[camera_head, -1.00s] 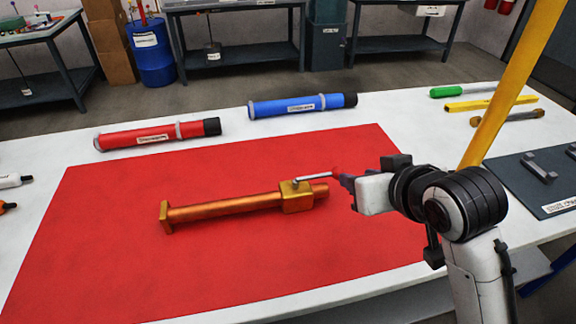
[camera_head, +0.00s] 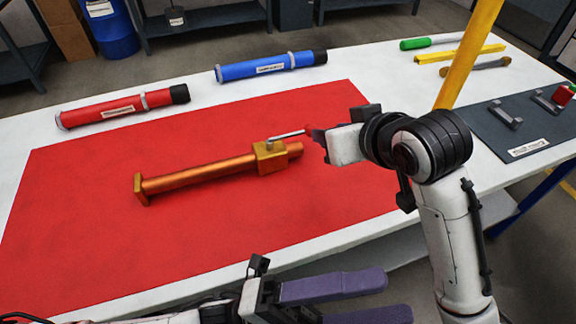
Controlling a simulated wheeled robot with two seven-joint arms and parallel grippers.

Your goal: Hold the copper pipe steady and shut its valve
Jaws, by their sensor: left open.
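The copper pipe (camera_head: 205,176) lies on the red mat (camera_head: 95,235), with a flange at its left end. Its brass valve block (camera_head: 270,157) is near the right end. A silver valve lever (camera_head: 289,135) with a red tip points right from the top of the block. My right gripper (camera_head: 314,134) is at the red tip, seen edge-on; its fingers partly cover the tip, and I cannot tell whether they are closed on it. My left gripper (camera_head: 397,296) has purple fingers spread apart and empty, at the bottom of the view, in front of the table and apart from the pipe.
A red tube (camera_head: 115,108) and a blue tube (camera_head: 265,68) lie behind the mat on the white table. A green-handled tool (camera_head: 428,43) and a yellow bar (camera_head: 460,54) lie at the back right. A dark tray (camera_head: 490,140) is at the right. The mat around the pipe is clear.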

